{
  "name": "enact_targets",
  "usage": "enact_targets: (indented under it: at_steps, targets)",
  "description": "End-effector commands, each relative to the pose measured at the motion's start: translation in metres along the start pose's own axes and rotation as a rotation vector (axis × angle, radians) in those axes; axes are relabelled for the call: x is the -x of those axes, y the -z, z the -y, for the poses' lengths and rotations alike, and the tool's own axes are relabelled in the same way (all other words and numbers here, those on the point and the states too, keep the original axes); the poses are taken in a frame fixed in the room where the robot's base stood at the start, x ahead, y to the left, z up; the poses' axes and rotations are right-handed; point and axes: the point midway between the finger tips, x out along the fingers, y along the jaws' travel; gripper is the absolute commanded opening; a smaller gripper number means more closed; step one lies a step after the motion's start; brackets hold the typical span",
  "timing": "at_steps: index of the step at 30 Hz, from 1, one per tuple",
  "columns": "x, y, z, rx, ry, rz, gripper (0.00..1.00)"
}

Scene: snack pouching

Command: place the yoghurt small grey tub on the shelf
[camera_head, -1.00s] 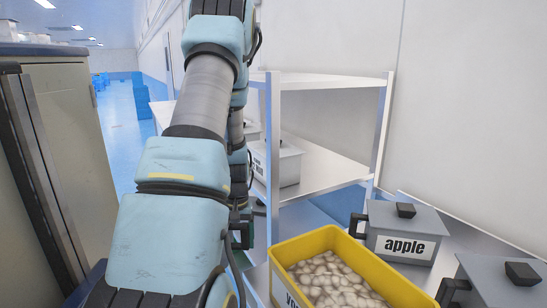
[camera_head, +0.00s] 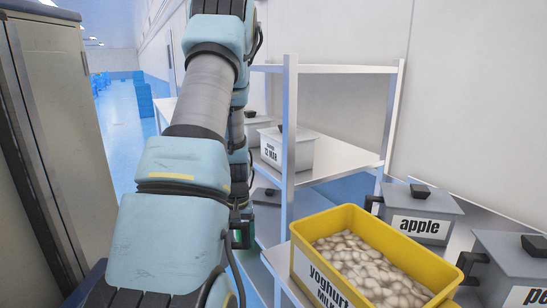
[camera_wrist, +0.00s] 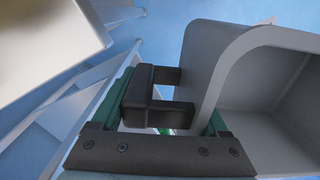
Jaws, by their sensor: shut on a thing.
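In the wrist view my gripper (camera_wrist: 165,112) is shut on the black handle (camera_wrist: 148,92) of a grey tub (camera_wrist: 207,65). The tub's rounded wall and hollow inside show at the right. No label on it shows, so I cannot read its contents. The white shelf rack (camera_head: 340,160) stands right of my arm, with an upper board and a middle board. A grey labelled tub (camera_head: 300,152) stands on the middle board, with free board to its right.
A yellow crate (camera_head: 345,225) labelled yoghurt, full of pale lumps, stands in front of the rack. A grey apple tub (camera_head: 420,212) and another grey tub (camera_head: 510,255) are at the right. A rack post (camera_head: 289,130) stands close to my arm. A cabinet (camera_head: 50,120) is at left.

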Motion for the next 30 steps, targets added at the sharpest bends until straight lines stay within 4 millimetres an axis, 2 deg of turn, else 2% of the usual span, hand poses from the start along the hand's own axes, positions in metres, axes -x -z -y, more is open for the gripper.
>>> enact_targets:
  at_steps: [15, 30]
  targets:
    - [-0.055, -0.044, 0.0, 0.001, 0.0, 0.004, 0.0]
    - [-0.059, -0.047, 0.0, 0.0, 0.0, -0.001, 0.0]
